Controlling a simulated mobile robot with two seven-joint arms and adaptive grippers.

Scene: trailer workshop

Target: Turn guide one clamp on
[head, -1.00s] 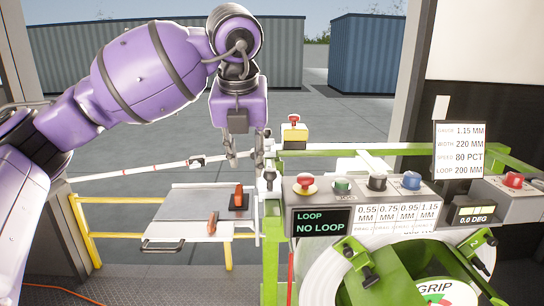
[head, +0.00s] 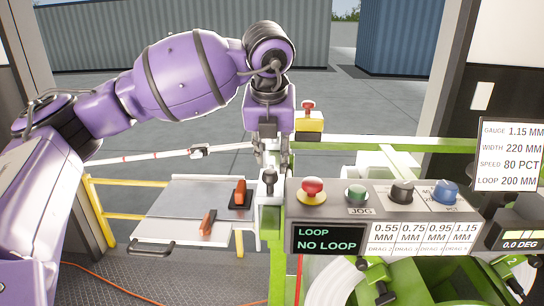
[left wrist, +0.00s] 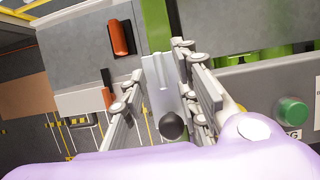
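My left gripper (head: 271,160) points down just above a short lever with a black knob (head: 268,177) on a pale block at the inner edge of the grey plate. In the left wrist view the gripper (left wrist: 160,65) is open, its fingers apart, with the black knob (left wrist: 171,126) showing between them. I see no firm contact. Two orange-red handles, one upright (head: 240,193) and one tilted (head: 208,222), sit on the plate. No label shows which part is the guide one clamp. My right gripper is not in view.
A control box (head: 375,205) with a red stop button (head: 312,188) and other knobs stands close right of the gripper. A yellow box with a red button (head: 308,118) is behind it. Green frame rails (head: 380,145) run right. The grey plate (head: 175,205) has bare room at left.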

